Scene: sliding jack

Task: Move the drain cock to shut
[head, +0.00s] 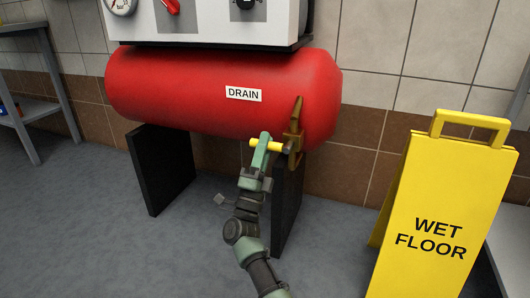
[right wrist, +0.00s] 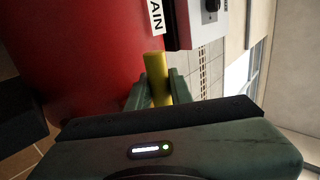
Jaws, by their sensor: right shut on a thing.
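The red tank (head: 200,90) has a white DRAIN label (head: 244,94). The drain cock's yellow lever (head: 272,147) lies nearly level below the label, beside a brown bracket-like part (head: 296,125) at the tank's right end. My right gripper (head: 264,144) is shut on the yellow lever, reaching up from below. In the right wrist view the lever (right wrist: 156,67) shows between the two fingers, with its end sticking out past them. The fingers hide part of the lever in both views. My left gripper is not in view.
Black supports (head: 160,168) hold the tank up. A yellow wet-floor sign (head: 432,215) stands at the right. A panel with a gauge and knobs (head: 215,20) is above the tank. Grey shelving (head: 45,108) stands at the left. The floor in front is mostly clear.

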